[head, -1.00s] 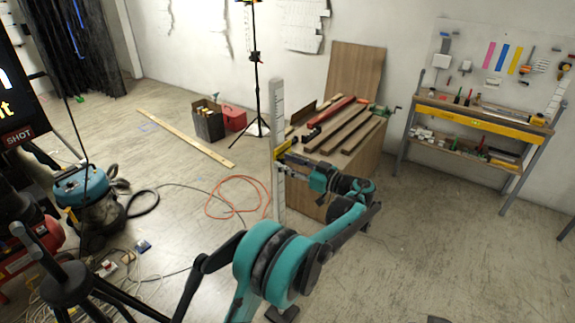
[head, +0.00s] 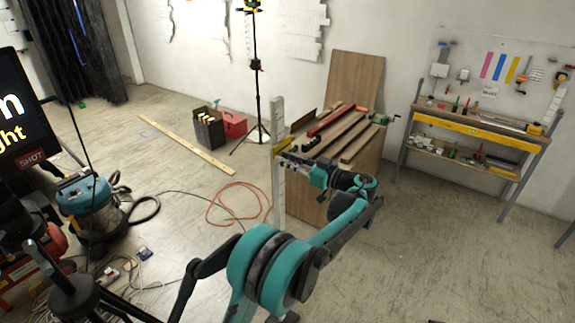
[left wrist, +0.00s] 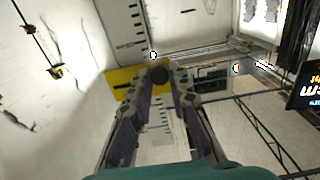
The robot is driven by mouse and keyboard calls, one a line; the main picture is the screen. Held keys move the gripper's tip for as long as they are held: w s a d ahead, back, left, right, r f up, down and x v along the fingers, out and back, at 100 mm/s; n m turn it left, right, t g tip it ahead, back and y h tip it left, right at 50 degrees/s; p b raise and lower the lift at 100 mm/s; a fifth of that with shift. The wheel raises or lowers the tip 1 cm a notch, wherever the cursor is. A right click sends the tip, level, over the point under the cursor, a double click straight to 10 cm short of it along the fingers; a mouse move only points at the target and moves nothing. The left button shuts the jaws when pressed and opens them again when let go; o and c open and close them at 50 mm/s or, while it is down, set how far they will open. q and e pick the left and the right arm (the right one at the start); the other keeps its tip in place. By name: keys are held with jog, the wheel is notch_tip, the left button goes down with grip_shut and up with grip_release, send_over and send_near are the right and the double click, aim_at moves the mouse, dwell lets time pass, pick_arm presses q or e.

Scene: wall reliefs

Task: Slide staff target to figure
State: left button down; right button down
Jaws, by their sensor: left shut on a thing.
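A tall white staff (head: 278,199) with dark graduation marks stands upright in the middle of the head view. A yellow target plate (head: 284,145) sits on it in its upper part. My left gripper (head: 286,158) reaches it from the right, level with the target. In the left wrist view, the fingers (left wrist: 164,82) are closed in around a dark round knob (left wrist: 158,74) in front of the yellow plate (left wrist: 122,79). The marked staff (left wrist: 128,35) also shows there, above and below the plate. My right gripper is out of view.
A wooden bench (head: 368,165) with timber pieces stands just behind and right of the staff. An orange hose (head: 222,212) lies on the floor to its left. A vacuum (head: 88,205) stands at left. A thin stand (head: 257,90) rises behind.

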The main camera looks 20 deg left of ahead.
pick_arm(q)
jog(key=c, duration=1.4)
grip_release()
jog(key=shift+c, duration=0.2)
jog(key=v, duration=1.2)
